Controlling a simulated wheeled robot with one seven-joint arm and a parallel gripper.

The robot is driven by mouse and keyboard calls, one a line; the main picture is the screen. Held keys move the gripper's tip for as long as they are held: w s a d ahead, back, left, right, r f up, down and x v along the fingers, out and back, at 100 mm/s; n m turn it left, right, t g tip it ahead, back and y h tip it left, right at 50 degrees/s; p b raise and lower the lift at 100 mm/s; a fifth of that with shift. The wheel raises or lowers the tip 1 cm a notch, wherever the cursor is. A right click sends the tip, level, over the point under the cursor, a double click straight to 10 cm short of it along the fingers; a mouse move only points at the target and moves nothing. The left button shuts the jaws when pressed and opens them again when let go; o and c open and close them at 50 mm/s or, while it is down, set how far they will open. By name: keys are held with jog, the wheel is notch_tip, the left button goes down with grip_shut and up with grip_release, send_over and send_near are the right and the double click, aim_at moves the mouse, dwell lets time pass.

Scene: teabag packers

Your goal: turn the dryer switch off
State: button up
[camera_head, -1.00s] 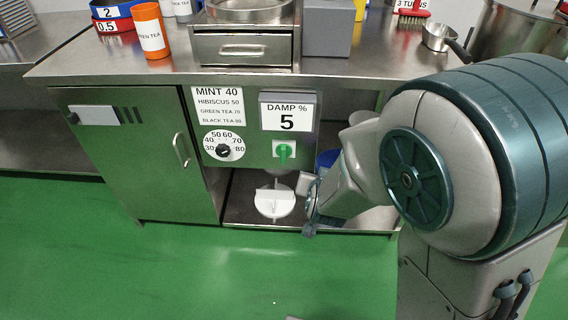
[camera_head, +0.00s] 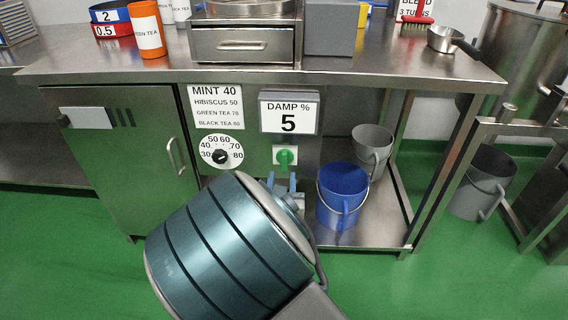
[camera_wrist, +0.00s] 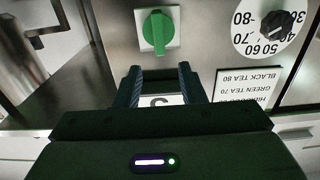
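The dryer switch is a green knob (camera_head: 285,158) on a white square plate, set in the steel front panel under the "DAMP % 5" display (camera_head: 288,113). The knob stands upright in the head view. In the wrist view, which is upside down, the knob (camera_wrist: 157,30) is near the top, just beyond my fingertips. My gripper (camera_wrist: 160,72) is open and empty, its two fingers spread below the knob and apart from it.
A temperature dial (camera_head: 220,155) with a black knob is left of the switch, under a tea label (camera_head: 213,106). A blue bucket (camera_head: 342,197) and a grey bucket (camera_head: 372,150) stand on the lower shelf to the right. The cabinet door handle (camera_head: 176,156) projects at the left.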

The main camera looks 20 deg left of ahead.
aim_at(284, 158)
jog(key=b+x, duration=0.2)
jog(key=x, duration=0.6)
jog(key=shift+w, duration=0.25)
grip_shut()
